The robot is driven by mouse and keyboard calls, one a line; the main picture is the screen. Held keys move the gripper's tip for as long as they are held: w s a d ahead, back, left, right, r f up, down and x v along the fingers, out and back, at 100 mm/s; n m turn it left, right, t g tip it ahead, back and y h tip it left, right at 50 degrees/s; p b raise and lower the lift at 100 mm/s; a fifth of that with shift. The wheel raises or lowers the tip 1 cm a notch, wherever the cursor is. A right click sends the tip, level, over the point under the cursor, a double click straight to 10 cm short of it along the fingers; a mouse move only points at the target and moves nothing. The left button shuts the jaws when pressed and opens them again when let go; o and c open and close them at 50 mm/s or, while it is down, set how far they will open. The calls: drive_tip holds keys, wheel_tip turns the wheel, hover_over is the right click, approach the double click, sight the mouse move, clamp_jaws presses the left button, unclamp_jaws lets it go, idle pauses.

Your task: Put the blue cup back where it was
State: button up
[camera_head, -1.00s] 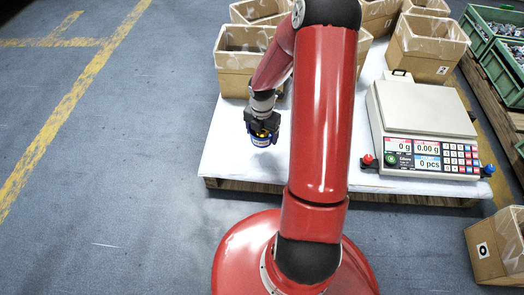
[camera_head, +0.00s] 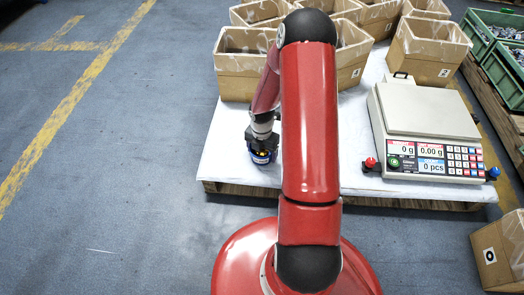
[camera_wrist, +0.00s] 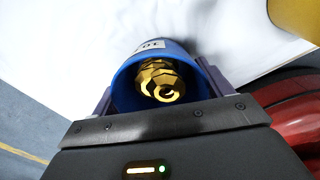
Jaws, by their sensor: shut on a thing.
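The blue cup (camera_head: 262,157) is held in my gripper (camera_head: 262,144), over the front left part of the white sheet (camera_head: 222,150). In the wrist view the cup (camera_wrist: 124,80) shows its blue rim, a label with dark marks, and gold metal parts (camera_wrist: 160,80) inside. My gripper (camera_wrist: 158,92) is shut on the cup, with a finger on each side. The cup looks roughly upright and low. I cannot tell whether its bottom touches the sheet.
Cardboard boxes with liners (camera_head: 236,82) stand behind the cup. A counting scale (camera_head: 428,125) reading 0 pcs sits at right, with red (camera_head: 371,163) and blue (camera_head: 493,173) knobs beside its front. Green crates (camera_head: 506,75) are far right. Sheet around the cup looks clear.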

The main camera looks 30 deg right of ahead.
drive_tip(key=o, duration=1.3)
drive_tip(key=s+a+r+m+t+h+p, duration=0.15)
drive_tip(key=r+m, duration=0.25)
drive_tip(key=r, duration=0.7)
drive_tip(key=s+a+r+m+p, duration=0.1)
drive_tip(key=s+a+r+m, duration=0.25)
drive_tip(key=r, duration=0.65)
drive_tip(key=s+a+r+m+t+h+p, duration=0.1)
drive_tip(key=r+m, duration=0.3)
drive_tip(key=r, duration=0.7)
drive_tip(key=s+a+r+m+t, duration=0.1)
drive_tip(key=s+a+r+m, duration=0.1)
drive_tip(key=s+r+m, duration=0.1)
drive_tip(key=s+a+r+m+t+y, duration=0.1)
drive_tip(key=s+a+r+m, duration=0.2)
drive_tip(key=s+m, duration=0.3)
drive_tip(key=s+a+r+m+t+y, duration=0.1)
drive_tip(key=s+a+r+m, duration=0.1)
drive_tip(key=s+r+m, duration=0.1)
drive_tip(key=shift+s+a+r+m+y, duration=0.2)
drive_tip(key=shift+s+m, duration=0.15)
drive_tip(key=shift+s, duration=0.2)
drive_tip(key=shift+s+a+r+m+y, duration=0.1)
drive_tip(key=shift+s+a+r+m, duration=0.15)
drive_tip(key=shift+s, duration=0.3)
